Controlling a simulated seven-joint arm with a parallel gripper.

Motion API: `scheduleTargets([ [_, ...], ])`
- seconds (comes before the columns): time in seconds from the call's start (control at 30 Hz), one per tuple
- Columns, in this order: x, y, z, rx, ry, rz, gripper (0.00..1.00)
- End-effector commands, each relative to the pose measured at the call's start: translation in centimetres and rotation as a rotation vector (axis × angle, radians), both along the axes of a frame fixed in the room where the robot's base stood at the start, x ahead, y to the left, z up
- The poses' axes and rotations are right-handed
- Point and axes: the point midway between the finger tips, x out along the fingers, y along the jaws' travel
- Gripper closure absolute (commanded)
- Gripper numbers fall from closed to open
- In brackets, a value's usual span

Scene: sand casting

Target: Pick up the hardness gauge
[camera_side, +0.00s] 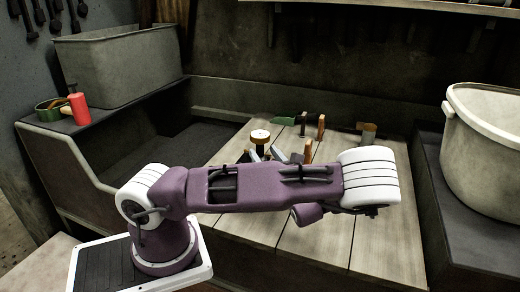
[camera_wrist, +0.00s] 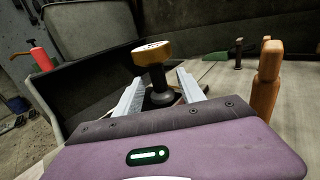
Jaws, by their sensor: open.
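What looks like the hardness gauge (camera_side: 260,136) stands upright on the wooden planks, with a round brass-coloured head and a pale top face. In the wrist view the gauge (camera_wrist: 153,55) shows its black stem and wider dark foot. My gripper (camera_wrist: 157,80) is open, with one pale finger on each side of the stem. A gap shows between the stem and each finger, though contact farther down is hard to judge. In the side view my gripper (camera_side: 264,155) is mostly hidden behind my arm, as is the gauge's lower part.
A wooden-handled tool (camera_wrist: 267,80) stands close right of my gripper. A green tool (camera_side: 283,119), an upright wooden piece (camera_side: 321,127) and a brush-like tool (camera_side: 368,132) are farther back. A grey bin (camera_side: 120,65) and red bottle (camera_side: 78,105) are left; a large pale tub (camera_side: 485,150) is right.

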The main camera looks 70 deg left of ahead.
Motion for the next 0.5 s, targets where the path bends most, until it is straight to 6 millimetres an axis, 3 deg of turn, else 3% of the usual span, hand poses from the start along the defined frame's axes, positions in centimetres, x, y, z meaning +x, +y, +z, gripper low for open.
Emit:
scheduleTargets([
  [0.17, -0.1, 3.0, 0.2, 0.001, 0.000, 0.002, 0.54],
  [0.4, 0.0, 3.4, 0.2, 0.000, 0.000, 0.000, 0.54],
  [0.5, 0.0, 3.4, 0.2, 0.000, 0.000, 0.000, 0.71],
])
